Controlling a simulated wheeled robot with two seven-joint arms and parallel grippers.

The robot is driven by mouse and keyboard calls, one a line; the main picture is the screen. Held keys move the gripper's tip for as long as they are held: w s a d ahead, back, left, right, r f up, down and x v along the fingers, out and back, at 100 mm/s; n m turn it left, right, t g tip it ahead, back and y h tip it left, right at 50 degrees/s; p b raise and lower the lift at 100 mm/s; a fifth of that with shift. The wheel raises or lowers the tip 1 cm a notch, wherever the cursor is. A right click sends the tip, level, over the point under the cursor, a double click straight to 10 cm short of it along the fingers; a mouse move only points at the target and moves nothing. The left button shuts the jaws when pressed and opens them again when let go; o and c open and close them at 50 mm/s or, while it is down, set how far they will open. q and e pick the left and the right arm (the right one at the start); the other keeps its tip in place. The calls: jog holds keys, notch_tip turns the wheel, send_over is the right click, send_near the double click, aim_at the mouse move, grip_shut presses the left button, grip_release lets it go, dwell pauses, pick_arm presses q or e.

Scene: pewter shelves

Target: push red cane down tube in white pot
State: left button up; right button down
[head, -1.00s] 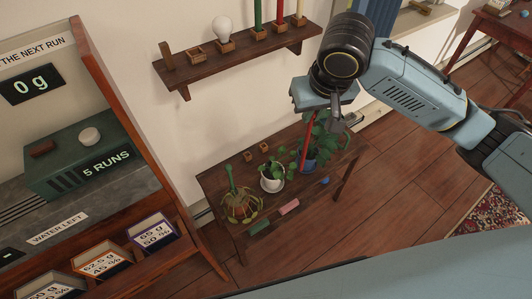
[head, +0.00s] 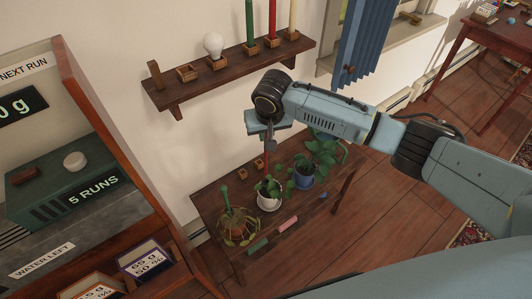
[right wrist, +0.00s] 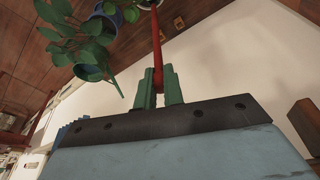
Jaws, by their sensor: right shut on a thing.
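My right gripper (head: 269,146) is above the small table and shut on the red cane, which also shows in the right wrist view (right wrist: 156,40). In that view the green fingers (right wrist: 159,88) grip the cane's end. The cane points down from the gripper toward the white pot (head: 268,204), which holds a leafy plant (head: 270,187). A tube in the pot is hidden or too small to make out, so I cannot tell whether the cane's lower end is in it. My left gripper is not in view.
A blue pot (head: 303,182) with a taller plant stands right of the white pot. A globe-shaped planter (head: 238,225) stands left. Green and pink blocks (head: 288,223) lie at the table's front. A wall shelf (head: 228,77) with candles and a bulb is behind the gripper.

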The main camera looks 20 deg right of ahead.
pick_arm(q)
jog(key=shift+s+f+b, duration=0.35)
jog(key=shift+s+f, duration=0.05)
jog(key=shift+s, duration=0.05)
pick_arm(e)
jog(key=shift+f, duration=2.45)
jog(key=c, duration=1.5)
grip_release()
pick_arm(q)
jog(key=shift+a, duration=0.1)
